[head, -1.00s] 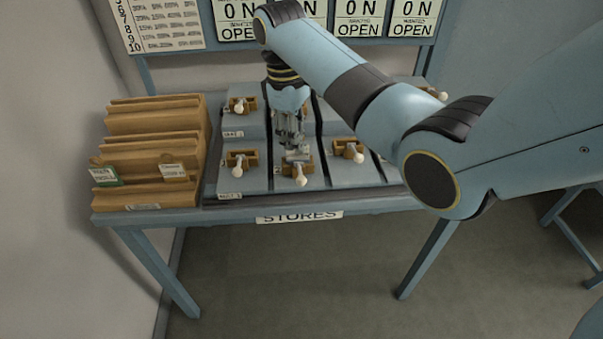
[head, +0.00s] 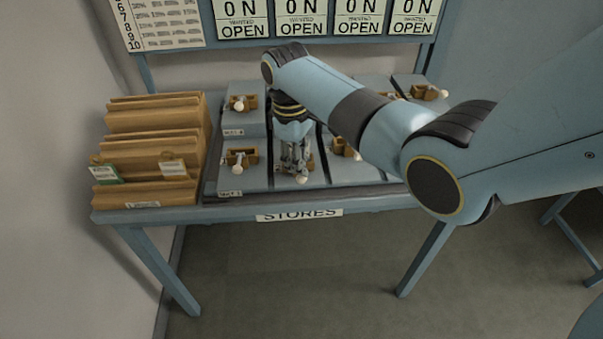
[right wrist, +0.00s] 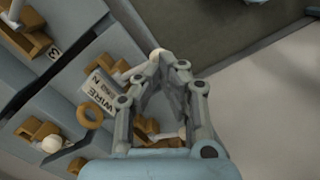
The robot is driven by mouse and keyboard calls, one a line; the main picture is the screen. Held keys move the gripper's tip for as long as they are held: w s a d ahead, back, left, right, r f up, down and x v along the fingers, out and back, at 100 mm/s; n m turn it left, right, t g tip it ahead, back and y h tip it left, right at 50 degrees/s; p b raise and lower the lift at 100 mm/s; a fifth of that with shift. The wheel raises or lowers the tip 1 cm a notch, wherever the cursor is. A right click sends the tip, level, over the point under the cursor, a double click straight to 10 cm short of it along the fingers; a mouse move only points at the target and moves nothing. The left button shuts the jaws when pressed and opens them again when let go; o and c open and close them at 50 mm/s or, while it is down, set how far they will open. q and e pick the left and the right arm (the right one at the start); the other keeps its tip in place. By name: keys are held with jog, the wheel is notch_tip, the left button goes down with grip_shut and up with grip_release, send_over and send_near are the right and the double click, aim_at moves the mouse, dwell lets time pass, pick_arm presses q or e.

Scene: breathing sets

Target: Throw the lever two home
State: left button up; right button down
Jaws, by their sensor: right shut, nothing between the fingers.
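Lever two, the middle one of the front row, has a pale round knob (head: 301,178) pointing toward the table's front edge. Its brown housing is mostly hidden behind my right gripper (head: 296,168). That gripper is shut and empty, pointing down right over lever two; whether it touches the knob I cannot tell. In the right wrist view its fingers meet at their tips (right wrist: 160,58), with a brown housing and pale rod (right wrist: 165,134) partly hidden behind them. My left gripper is not in view.
Lever one (head: 238,160) stands left of lever two; another front lever (head: 345,148) at its right is partly hidden by my arm. A brown rack (head: 155,145) fills the table's left end. A wire tag (right wrist: 100,90) lies near the fingers in the right wrist view.

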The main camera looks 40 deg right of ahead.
aim_at(299, 177)
jog(key=shift+f, duration=0.1)
jog(key=shift+f+b, duration=1.25)
jog(key=shift+f, duration=0.75)
jog(key=shift+r, duration=0.15)
jog(key=w, duration=0.1)
jog(key=w+a, duration=0.1)
jog(key=r, duration=0.1)
jog(key=shift+w+a, duration=0.25)
jog(key=shift+w, duration=0.15)
jog(key=shift+r, duration=0.15)
notch_tip(299, 177, up, 12)
jog(key=w, duration=0.1)
jog(key=shift+a+f, duration=0.2)
jog(key=shift+a, duration=0.05)
